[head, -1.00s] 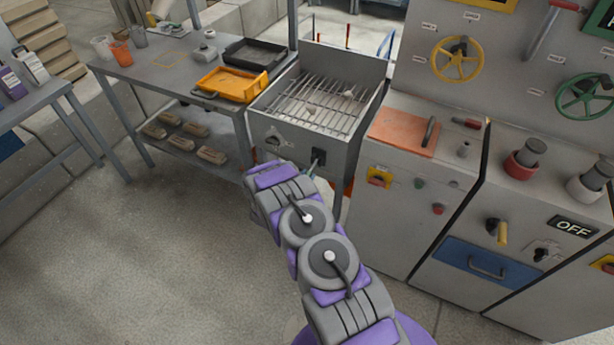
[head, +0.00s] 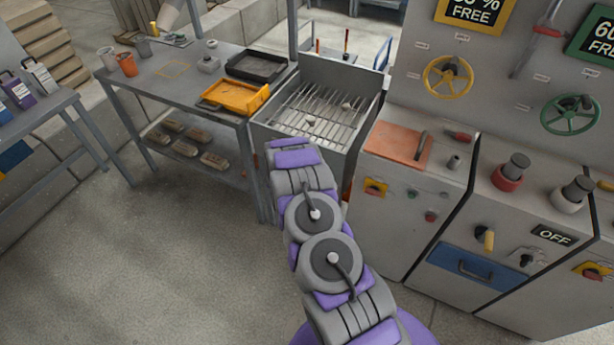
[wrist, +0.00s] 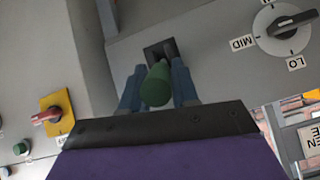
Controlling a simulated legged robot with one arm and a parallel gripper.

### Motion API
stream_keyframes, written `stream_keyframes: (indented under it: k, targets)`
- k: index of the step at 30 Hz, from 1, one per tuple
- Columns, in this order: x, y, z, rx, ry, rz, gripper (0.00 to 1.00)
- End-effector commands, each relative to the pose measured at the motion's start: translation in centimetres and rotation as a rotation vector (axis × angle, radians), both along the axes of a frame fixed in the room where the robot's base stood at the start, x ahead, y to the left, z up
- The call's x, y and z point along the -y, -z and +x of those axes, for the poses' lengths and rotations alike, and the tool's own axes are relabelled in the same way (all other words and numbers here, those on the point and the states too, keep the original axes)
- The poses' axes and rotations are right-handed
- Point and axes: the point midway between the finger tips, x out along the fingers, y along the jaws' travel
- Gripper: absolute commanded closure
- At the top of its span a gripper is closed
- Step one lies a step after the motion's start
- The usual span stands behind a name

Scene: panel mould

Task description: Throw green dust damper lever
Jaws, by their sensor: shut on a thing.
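The green lever (wrist: 156,86) shows in the wrist view, pointing toward the camera from a black slotted plate (wrist: 160,52) on a grey panel. My gripper (wrist: 158,92) has one blue finger on each side of the green handle and is shut on it. The lever's lower shaft is mostly hidden behind the handle. In the head view my arm covers the front of the grey grill box (head: 362,80), so the lever and gripper are hidden there.
In the wrist view a dial (wrist: 284,22) marked MID and LO is at upper right, and a red switch on a yellow plate (wrist: 62,118) is at left. The head view shows a workbench (head: 170,85) at left and a grey cabinet (head: 400,215) at right.

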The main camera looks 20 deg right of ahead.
Motion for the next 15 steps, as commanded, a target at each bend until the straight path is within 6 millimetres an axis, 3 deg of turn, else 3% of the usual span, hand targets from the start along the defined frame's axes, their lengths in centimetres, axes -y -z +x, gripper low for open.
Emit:
stream_keyframes:
  k: [1, 15]
  targets:
    - [-0.07, -0.79, 0.47, -0.001, -0.004, 0.008, 1.00]
    - [0.15, -0.76, 0.58, -0.038, -0.005, 0.053, 1.00]
